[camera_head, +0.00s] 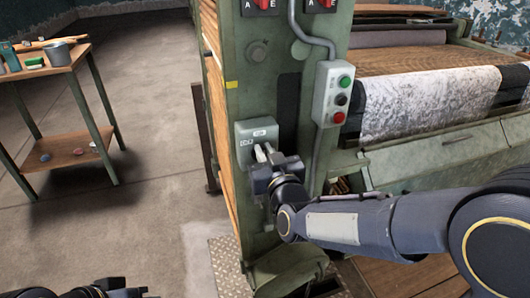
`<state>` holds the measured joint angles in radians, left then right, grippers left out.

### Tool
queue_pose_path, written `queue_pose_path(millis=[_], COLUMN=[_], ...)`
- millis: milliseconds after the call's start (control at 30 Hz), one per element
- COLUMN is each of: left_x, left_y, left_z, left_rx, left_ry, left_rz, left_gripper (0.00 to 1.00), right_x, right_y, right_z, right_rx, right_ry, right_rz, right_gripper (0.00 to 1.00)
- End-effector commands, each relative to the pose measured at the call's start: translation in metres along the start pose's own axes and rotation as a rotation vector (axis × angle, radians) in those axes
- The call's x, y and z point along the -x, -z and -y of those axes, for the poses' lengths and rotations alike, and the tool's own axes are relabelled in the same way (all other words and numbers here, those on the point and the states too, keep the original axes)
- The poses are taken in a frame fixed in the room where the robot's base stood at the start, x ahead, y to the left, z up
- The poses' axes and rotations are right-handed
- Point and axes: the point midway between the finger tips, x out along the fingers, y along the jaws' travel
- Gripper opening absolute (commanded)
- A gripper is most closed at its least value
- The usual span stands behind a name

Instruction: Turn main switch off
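The main switch is on a small grey-green box (257,133) fixed to the front of the green machine post. A pale label is on its upper face. My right gripper (262,154) is at the lower part of this box, its pale fingertips over or against it. The gripper hides the lower part of the box, including any lever there, and I cannot tell whether the fingers touch or hold it. My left gripper (112,290) is only partly in view at the bottom left edge, away from the switch.
Red switches (263,4) marked A and E sit above. A wooden table (58,68) with small items stands at left. Open floor (145,95) lies between the table and machine.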

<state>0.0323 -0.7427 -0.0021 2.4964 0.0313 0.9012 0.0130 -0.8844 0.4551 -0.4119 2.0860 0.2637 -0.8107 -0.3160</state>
Motion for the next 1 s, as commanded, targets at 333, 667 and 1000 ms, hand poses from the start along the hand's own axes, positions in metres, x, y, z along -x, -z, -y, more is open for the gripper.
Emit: queue_pose_path(millis=[333, 667, 1000], left_x=[0.001, 0.006, 0.015], left_y=[0.0, 0.003, 0.008], left_z=[0.0, -0.003, -0.007], left_rx=[0.0, 0.0, 0.0], left_ry=[0.0, 0.0, 0.0], left_rz=[0.0, 0.0, 0.0], left_gripper=[0.0, 0.0, 0.0], right_x=[0.0, 0.0, 0.0], right_y=[-0.001, -0.001, -0.004], right_z=[0.0, 0.005, 0.013], right_rx=[0.016, 0.178, 0.491], right_ry=[0.0, 0.001, 0.001], right_rz=[0.002, 0.005, 0.006], right_gripper=[0.0, 0.0, 0.0])
